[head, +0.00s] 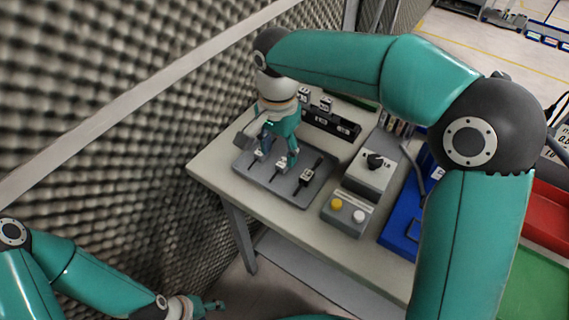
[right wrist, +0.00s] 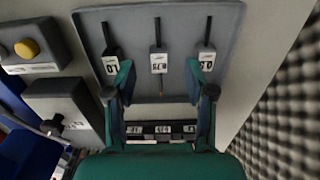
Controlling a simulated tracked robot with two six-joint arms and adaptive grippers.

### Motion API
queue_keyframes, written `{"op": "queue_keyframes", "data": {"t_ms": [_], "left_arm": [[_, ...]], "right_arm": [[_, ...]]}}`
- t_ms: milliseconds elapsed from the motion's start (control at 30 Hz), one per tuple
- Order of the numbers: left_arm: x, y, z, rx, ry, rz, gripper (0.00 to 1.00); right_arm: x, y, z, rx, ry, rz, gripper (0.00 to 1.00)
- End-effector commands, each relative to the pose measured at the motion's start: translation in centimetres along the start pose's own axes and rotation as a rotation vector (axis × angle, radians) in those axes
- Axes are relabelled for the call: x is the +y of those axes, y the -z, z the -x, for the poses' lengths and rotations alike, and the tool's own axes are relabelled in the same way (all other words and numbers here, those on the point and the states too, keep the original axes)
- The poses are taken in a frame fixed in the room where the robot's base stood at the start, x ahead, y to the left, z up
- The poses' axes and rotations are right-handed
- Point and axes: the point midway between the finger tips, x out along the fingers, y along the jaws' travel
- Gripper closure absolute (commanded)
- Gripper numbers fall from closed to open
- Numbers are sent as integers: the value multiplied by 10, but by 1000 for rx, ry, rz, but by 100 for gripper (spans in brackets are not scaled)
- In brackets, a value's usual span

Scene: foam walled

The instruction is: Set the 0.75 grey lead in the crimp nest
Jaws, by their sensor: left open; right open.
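The lead tagged 0.75 (right wrist: 158,63) lies in the middle of a grey tray (right wrist: 137,88), its dark body pointing away and a thin tip toward my right gripper. It also shows in the head view (head: 281,169). My right gripper (right wrist: 160,75) is open over the tray, with one finger on each side of this lead and apart from it. A black block with numbered white labels (right wrist: 160,129) stands beyond the tray, also in the head view (head: 329,122); I cannot tell whether it is the crimp nest. My left gripper (head: 210,306) is open and empty, low and away from the table.
The tray also holds a lead tagged 1.0 (right wrist: 110,65) and another (right wrist: 206,60), partly hidden by a finger. A foam wall (head: 90,110) borders the left.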

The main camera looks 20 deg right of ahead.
Motion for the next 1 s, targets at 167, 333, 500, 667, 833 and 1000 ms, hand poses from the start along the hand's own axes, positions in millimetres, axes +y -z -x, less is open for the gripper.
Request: {"op": "queue_keyframes", "data": {"t_ms": [167,333,500,667,833,1000], "left_arm": [[0,0,0,0,0,0,46],[0,0,0,0,0,0,46],[0,0,0,0,0,0,46],[0,0,0,0,0,0,46],[0,0,0,0,0,0,46],[0,0,0,0,0,0,46]], "right_arm": [[2,3,-25,-2,-4,0,46],[1,4,-44,-1,-3,2,46],[0,4,-48,0,0,2,46],[0,3,-47,0,-1,3,54],[0,3,-47,-1,-1,3,82],[0,3,-47,0,0,4,100]]}}
